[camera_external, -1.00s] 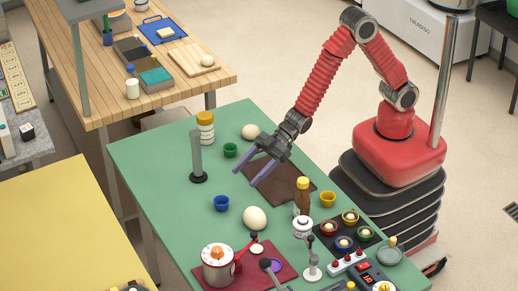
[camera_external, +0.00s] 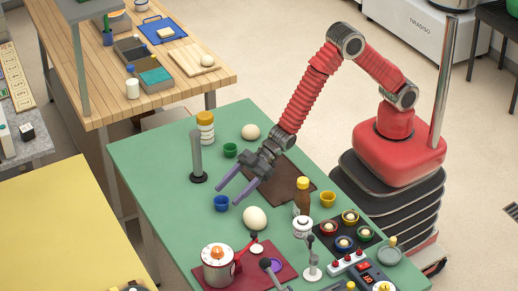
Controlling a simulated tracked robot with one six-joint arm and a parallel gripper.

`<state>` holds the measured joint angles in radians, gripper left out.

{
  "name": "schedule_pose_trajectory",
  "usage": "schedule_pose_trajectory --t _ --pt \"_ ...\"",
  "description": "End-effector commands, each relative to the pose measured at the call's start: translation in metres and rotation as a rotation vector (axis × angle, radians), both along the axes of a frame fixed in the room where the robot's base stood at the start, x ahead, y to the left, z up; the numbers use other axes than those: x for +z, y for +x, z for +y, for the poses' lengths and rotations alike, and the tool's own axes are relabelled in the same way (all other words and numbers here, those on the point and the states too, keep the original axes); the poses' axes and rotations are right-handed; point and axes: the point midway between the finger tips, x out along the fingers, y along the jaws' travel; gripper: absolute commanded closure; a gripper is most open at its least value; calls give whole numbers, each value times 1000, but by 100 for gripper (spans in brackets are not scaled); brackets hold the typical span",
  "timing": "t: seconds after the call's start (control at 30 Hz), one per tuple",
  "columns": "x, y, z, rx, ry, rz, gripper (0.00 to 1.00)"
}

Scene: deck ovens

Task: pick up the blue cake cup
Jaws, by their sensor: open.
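The blue cake cup (camera_external: 221,203) stands upright on the green table (camera_external: 158,178), left of a pale egg-shaped ball. My gripper (camera_external: 227,197) is open, with two purple fingers pointing down and to the left. In the picture its fingertips lie on either side of the blue cup's upper part. Their height above the table and whether they touch the cup cannot be told. Nothing is between the fingers that I can see as held.
A green cup (camera_external: 230,150) and a grey post (camera_external: 197,158) stand behind the blue cup. A pale ball (camera_external: 255,218) is close on its right. The table left of the cup is clear.

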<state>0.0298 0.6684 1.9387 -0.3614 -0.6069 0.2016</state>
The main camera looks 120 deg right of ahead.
Motion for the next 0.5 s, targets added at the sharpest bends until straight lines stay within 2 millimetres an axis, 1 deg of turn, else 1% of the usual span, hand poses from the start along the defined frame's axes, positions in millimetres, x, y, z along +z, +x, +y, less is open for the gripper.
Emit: schedule_pose_trajectory --t 0.37,0.5 --pt "-1 2 1 0 0 0 38" --pt "-5 8 2 1 0 0 38"
